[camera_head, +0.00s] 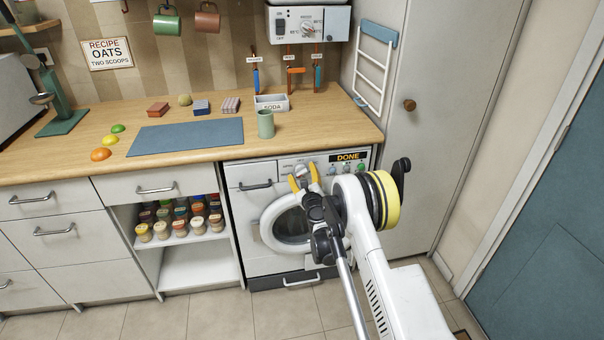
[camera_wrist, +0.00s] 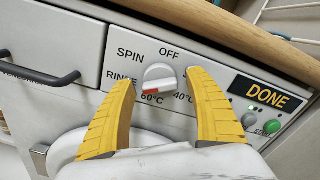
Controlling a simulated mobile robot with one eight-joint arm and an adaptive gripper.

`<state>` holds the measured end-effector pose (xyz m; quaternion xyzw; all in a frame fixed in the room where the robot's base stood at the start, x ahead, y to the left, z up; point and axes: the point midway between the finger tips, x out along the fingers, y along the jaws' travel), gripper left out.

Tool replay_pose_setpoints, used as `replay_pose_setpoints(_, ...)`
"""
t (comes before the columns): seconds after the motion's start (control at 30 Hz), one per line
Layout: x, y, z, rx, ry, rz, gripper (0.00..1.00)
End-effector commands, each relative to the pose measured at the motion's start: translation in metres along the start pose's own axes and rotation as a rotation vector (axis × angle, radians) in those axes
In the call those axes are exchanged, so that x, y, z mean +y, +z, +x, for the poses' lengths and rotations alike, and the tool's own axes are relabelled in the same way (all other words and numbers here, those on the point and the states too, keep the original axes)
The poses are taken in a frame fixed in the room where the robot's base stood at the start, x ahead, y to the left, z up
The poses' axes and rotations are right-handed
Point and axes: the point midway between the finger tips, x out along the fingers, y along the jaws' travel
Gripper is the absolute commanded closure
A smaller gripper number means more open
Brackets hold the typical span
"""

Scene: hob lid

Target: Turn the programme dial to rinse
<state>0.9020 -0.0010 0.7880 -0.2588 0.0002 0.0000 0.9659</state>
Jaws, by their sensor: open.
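The programme dial (camera_wrist: 160,77) is a light round knob with a red mark on its lower side in the wrist view. OFF is printed above it, SPIN and RINSE to its left, 60°C and 40°C below. The red mark sits near the 60°C print; its exact setting is hard to tell. The dial is on the white washing machine (camera_head: 236,172) under the counter. My gripper (camera_head: 303,178) is open in front of the panel, its yellow fingers on either side of the dial in the wrist view (camera_wrist: 161,88). Contact cannot be made out.
A DONE display (camera_wrist: 265,93) and green START button (camera_wrist: 272,127) lie right of the dial. A dark drawer handle (camera_wrist: 38,77) sticks out at left. The wooden counter (camera_head: 325,128) overhangs above, with a green cup (camera_head: 265,124) near its edge. The round door is below.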

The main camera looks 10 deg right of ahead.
Motion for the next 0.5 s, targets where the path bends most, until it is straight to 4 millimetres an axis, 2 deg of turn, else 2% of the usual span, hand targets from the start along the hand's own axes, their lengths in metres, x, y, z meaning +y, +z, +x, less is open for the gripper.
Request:
replay_pose_setpoints(0.3,0.000,0.001,-0.051,0.000,0.000,0.000,0.37)
replay_pose_setpoints(0.5,0.000,0.000,-0.071,0.000,0.000,0.000,0.37)
